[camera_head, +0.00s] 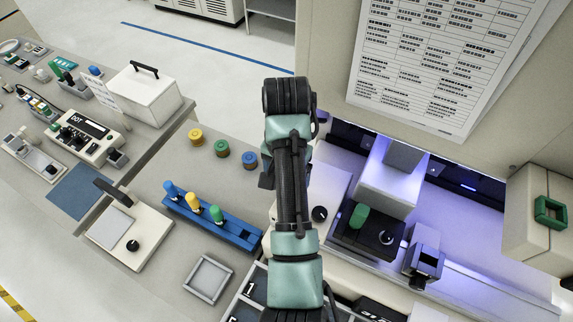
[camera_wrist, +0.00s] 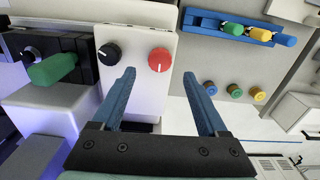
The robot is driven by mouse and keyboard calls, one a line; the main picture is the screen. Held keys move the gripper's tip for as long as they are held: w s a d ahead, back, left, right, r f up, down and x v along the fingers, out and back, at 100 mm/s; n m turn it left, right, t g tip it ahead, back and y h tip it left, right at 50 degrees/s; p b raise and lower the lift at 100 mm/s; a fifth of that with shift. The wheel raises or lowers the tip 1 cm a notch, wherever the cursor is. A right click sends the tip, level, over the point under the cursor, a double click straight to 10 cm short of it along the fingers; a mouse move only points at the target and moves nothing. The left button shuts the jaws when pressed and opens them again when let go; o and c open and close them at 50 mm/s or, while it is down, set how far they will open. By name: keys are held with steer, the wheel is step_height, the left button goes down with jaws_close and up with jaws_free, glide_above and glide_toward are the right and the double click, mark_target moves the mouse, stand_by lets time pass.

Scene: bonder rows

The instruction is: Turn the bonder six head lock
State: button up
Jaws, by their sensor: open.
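In the wrist view my gripper (camera_wrist: 159,75) is open and empty, its two blue fingers apart. Its fingertips point at a white panel (camera_wrist: 137,88) with a red knob (camera_wrist: 159,60) and a black knob (camera_wrist: 108,53). The red knob shows between the fingertips; I cannot tell whether they touch it. A green handle (camera_wrist: 52,69) sits on a dark block beside the panel. In the head view the black knob (camera_head: 319,213) and the green handle (camera_head: 359,217) show right of my arm, which hides the red knob and most of my gripper. No label shows which is the head lock.
A blue rack (camera_head: 213,222) with blue, yellow and green tools stands left of my arm. Several coloured round pieces (camera_head: 221,148) lie behind it. The bonder housing (camera_head: 480,160) with a paper sheet (camera_head: 440,60) rises at right. A grey tray (camera_head: 208,279) lies in front.

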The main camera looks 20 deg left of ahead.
step_height(320, 180, up, 2)
steer(key=shift+r+p, duration=0.15)
steer(key=shift+p, duration=0.5)
step_height(320, 180, up, 5)
steer(key=shift+f+p, duration=0.1)
steer(key=shift+p, duration=0.2)
